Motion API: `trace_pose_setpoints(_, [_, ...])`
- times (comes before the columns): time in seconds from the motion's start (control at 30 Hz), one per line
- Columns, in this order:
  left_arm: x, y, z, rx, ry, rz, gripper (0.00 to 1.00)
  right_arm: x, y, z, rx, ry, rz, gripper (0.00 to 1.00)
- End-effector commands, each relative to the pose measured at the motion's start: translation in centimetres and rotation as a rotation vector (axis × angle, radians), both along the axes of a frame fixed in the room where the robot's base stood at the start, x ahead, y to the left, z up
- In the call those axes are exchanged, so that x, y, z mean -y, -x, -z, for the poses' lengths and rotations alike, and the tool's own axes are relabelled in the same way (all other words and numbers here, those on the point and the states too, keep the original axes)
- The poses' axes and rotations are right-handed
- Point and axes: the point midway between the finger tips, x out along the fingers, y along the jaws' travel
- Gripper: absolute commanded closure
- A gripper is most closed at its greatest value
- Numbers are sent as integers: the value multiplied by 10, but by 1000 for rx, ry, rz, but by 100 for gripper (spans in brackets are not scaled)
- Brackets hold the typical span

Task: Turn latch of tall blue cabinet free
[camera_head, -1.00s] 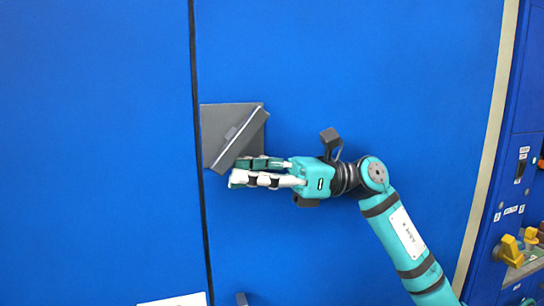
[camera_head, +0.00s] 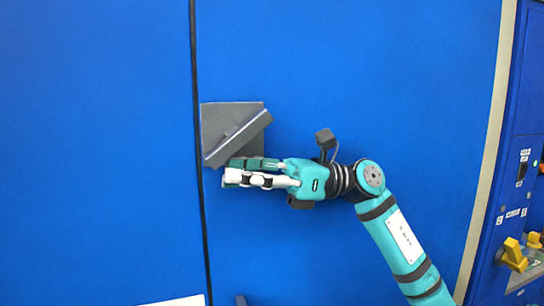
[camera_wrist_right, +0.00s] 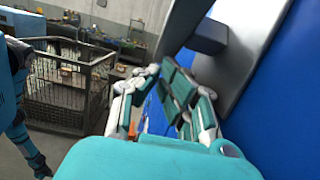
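The tall blue cabinet (camera_head: 350,70) fills most of the head view. Its latch has a grey square backplate (camera_head: 218,118) beside the dark door seam and a grey bar handle (camera_head: 238,138). The handle is tilted, with its upper end to the right and its lower end to the left. My right gripper (camera_head: 228,176) is just under the handle's lower part, its fingers pointing left; contact is unclear. In the right wrist view the right gripper (camera_wrist_right: 155,85) has a gap between its fingers, but its tips lie close together. Nothing shows between them. My left gripper is out of view.
A panel with yellow knobs (camera_head: 513,255) stands at the right, past a cream edge strip (camera_head: 485,165). The right wrist view shows a wire cage (camera_wrist_right: 68,90) and workbenches behind. The door face around the latch is mostly clear.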

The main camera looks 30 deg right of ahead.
Motion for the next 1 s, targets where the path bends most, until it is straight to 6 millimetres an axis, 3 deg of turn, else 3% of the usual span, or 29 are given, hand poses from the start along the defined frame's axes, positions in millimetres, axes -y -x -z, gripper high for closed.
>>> trace_pose_setpoints(1.0, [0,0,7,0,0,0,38,-16,-3,-3,2,-1,-2,100])
